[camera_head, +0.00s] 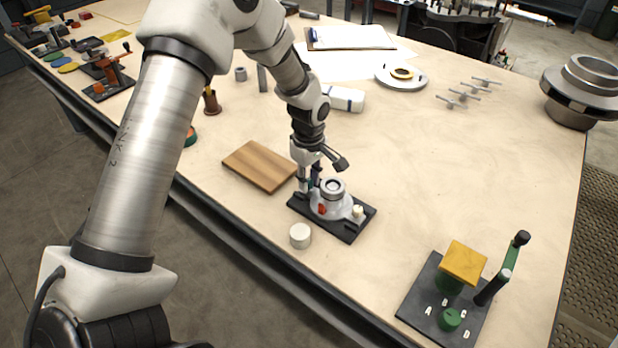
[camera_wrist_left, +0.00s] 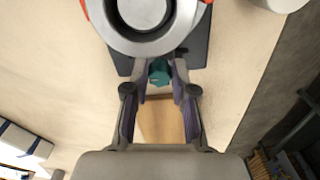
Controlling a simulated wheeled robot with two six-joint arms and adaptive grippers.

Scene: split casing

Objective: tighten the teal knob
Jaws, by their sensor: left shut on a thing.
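The teal knob (camera_wrist_left: 159,72) shows in the left wrist view, on the near side of the round metal casing (camera_wrist_left: 140,22). My left gripper (camera_wrist_left: 160,78) is shut on the knob, one finger on each side of it. In the head view the casing (camera_head: 327,203) sits on a black base plate (camera_head: 347,231), with a red part and a cream part on it. My left gripper (camera_head: 313,182) reaches the casing's far left side there, and it mostly hides the knob. My right gripper is not in view.
A wooden board (camera_head: 259,165) lies just left of the base plate. A cream cylinder (camera_head: 300,235) stands near the table's front edge. A fixture with a yellow block (camera_head: 463,262) and a green handle stands at the lower right.

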